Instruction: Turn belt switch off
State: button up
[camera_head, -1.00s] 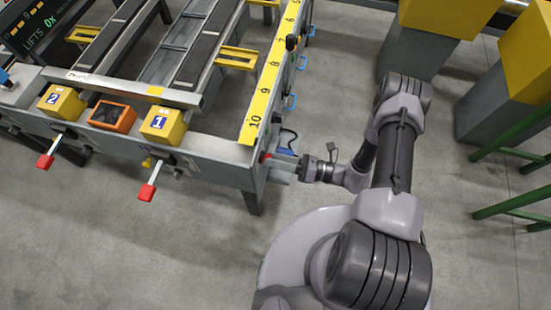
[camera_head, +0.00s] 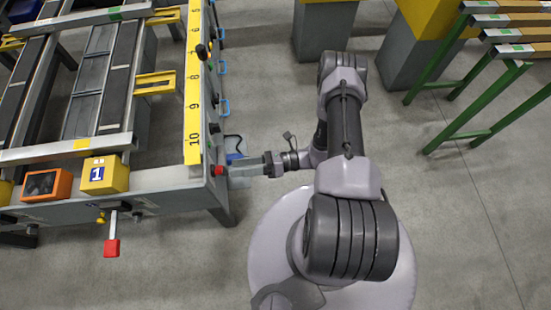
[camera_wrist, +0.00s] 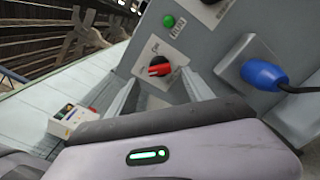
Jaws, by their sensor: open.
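The belt switch is a red rotary knob (camera_wrist: 160,68) on a white label plate on the grey end panel in the wrist view. Its red handle lies nearly level, slightly tilted. A red control (camera_head: 218,170) shows at the table's corner in the head view; I cannot tell whether it is the same knob. My gripper (camera_wrist: 160,80) is open, with its two grey fingers pointing at the panel and the knob between their tips in the picture. I cannot tell if they touch it. In the head view my gripper (camera_head: 235,175) is close to the table's end.
A green button (camera_wrist: 168,21) is above the knob, and a blue plug (camera_wrist: 264,74) with a black cable is to its right. The runout table (camera_head: 150,195) carries a yellow number scale (camera_head: 193,100). A red-ended lever (camera_head: 112,247) sticks out in front. Green-legged racks (camera_head: 480,120) stand right.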

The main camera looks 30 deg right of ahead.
jog(key=p+v, duration=0.1)
jog(key=v, duration=1.2)
jog(key=shift+d, duration=0.2)
jog(key=shift+r, duration=0.1)
jog(key=w+a+r+n+g+h, duration=0.15)
jog(key=r+n+g+h, duration=0.25)
jog(key=r+n, duration=0.5)
jog(key=w+a+r+n+g+h, duration=0.1)
jog(key=w+r+n+g+h, duration=0.3)
jog(key=r, duration=1)
jog(key=s+a+r+n+t+h, duration=0.3)
jog(key=s+a+r+n, duration=0.1)
jog(key=r, duration=0.5)
jog(key=s+a+r+n+t+h, duration=0.3)
jog(key=s+r+n, duration=0.3)
jog(key=r+n, duration=0.3)
jog(key=shift+s+a+n+t+h, duration=0.3)
jog(key=shift+s+a+t+h, duration=0.15)
jog(key=shift+t, duration=0.35)
jog(key=shift+w+d, duration=0.1)
